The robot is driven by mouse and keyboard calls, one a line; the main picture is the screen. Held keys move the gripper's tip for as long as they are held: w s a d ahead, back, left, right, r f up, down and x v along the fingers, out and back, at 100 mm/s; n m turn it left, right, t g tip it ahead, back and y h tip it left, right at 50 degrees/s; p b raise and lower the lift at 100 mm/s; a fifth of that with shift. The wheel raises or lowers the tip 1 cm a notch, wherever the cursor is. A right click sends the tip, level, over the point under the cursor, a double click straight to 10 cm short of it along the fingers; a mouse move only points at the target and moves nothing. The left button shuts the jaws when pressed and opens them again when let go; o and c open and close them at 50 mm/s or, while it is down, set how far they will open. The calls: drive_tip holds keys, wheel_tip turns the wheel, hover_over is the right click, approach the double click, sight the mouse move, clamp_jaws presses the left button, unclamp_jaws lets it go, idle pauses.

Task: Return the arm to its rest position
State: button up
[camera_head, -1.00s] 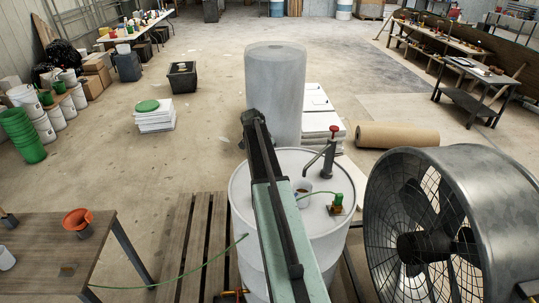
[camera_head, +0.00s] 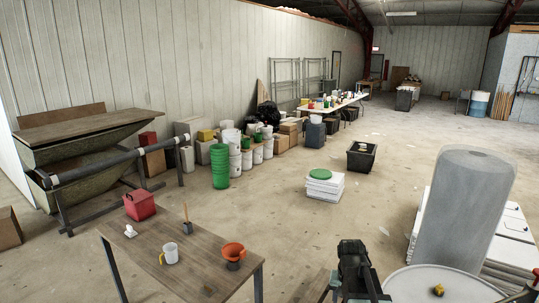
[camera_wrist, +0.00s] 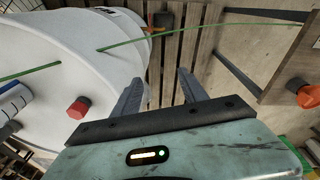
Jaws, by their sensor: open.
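My gripper (camera_wrist: 158,84) shows in the wrist view with its two dark fingers spread apart and nothing between them. It hangs beside the white drum (camera_wrist: 75,55), above the slatted pallet (camera_wrist: 200,50). In the head view, part of my arm stands at the bottom, right of centre, just left of the white drum (camera_head: 415,285). The gripper itself is hidden there.
A grey wrapped cylinder (camera_head: 465,210) rises behind the drum. Open floor lies beyond.

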drive_tip(key=s+a+n, duration=0.3)
drive_tip(key=s+a, duration=0.2)
drive_tip(key=a, duration=0.3)
drive_tip(key=s+f+g+y+b, duration=0.1)
drive_tip(key=s+f+b, duration=0.2)
drive_tip(key=f+b, duration=1.1)
drive_tip(key=shift+s+a+n, duration=0.2)
drive_tip(key=shift+a+n, duration=0.2)
drive_tip(key=shift+a, duration=0.05)
idle(1.7)
